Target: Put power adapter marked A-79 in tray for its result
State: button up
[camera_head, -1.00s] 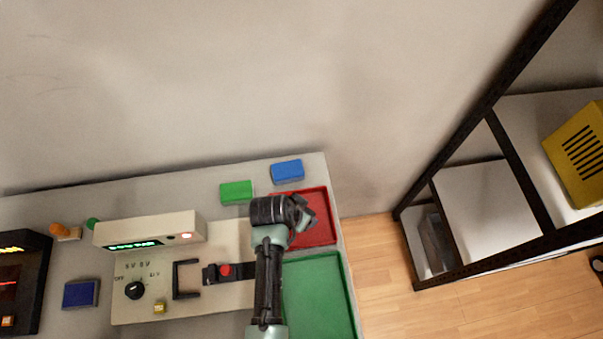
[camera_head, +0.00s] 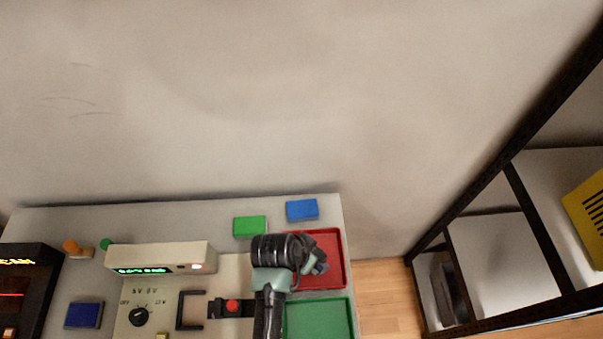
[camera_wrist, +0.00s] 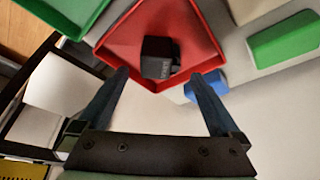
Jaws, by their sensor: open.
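A black block-shaped adapter (camera_wrist: 158,54) lies in the red tray (camera_wrist: 203,28) in the wrist view. Pale marking shows on its side, too small to read. My gripper (camera_wrist: 158,74) is open, its two fingers apart on either side of the adapter in the picture, not closed on it. In the head view my gripper (camera_head: 320,264) is over the red tray (camera_head: 334,278), and the adapter cannot be made out there. The green tray (camera_head: 349,318) is just in front of the red one. The tester (camera_head: 160,255) has a lit green display and a lit red lamp.
A green block (camera_head: 250,226) and a blue block (camera_head: 302,210) lie behind the red tray. The tester's dial (camera_head: 138,316) and empty black bracket (camera_head: 181,310) are to the left. A dark shelf rack (camera_head: 480,165) stands right of the table, across a floor gap.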

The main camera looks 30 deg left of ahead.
jog(key=v, duration=0.7)
jog(key=shift+r, duration=0.25)
jog(key=w+d+r+t+y, duration=0.1)
jog(key=w+r+t, duration=0.55)
jog(key=r, duration=0.85)
jog(key=w+d+r+t+y, duration=0.1)
jog(key=w+r+t+y, duration=0.15)
jog(key=w+r, duration=1)
jog(key=s+d+r+t, duration=0.2)
jog(key=r+t, duration=0.1)
jog(key=r, duration=0.6)
jog(key=s+d+r+n+t+h, duration=0.1)
jog(key=d+r+t, duration=0.2)
jog(key=r, duration=0.5)
jog(key=s+d+r+t, duration=0.2)
jog(key=r, duration=0.7)
jog(key=s+d+r+t+h, duration=0.1)
jog(key=s+d+r+t, duration=0.1)
jog(key=r, duration=0.4)
jog(key=s+d+r+n+t, duration=0.1)
jog(key=s+d+r+t, duration=0.1)
jog(key=s+r, duration=0.5)
jog(key=shift+s+d+t+h, duration=0.2)
jog(key=shift+s+t+h, duration=0.15)
jog(key=shift+t, duration=0.55)
